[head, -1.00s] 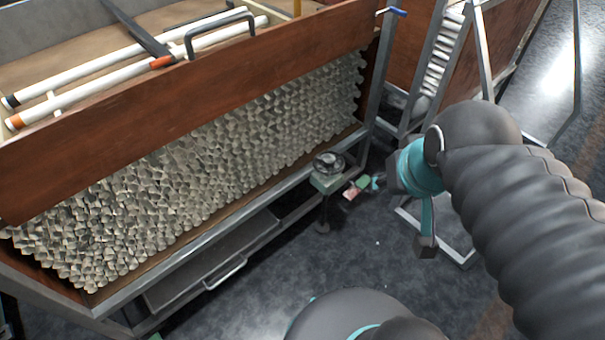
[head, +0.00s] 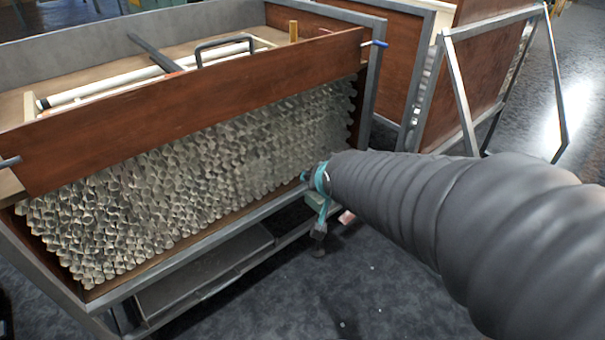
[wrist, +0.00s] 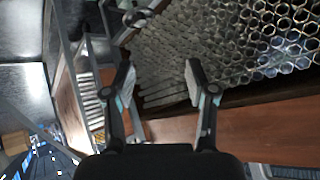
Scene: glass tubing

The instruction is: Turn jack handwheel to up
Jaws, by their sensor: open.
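The jack handwheel is hidden behind my arm's end in the head view. Part of the jack post (head: 319,236) shows just below my wrist, at the cart's lower right corner. In the wrist view, a small dark round thing, likely the handwheel (wrist: 135,17), is at the top, left of the glass tubes and beyond my fingertips. My gripper (wrist: 158,78) is open, with nothing between its two fingers. It does not appear to touch the wheel. The wheel's setting cannot be read.
The cart's stacked glass tubes (head: 190,185) and brown wooden front board (head: 180,112) lie close to my gripper. A metal-framed rack (head: 465,100) stands to the right. The dark floor (head: 385,290) in front is clear. A small pinkish thing (head: 346,217) is beside the jack.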

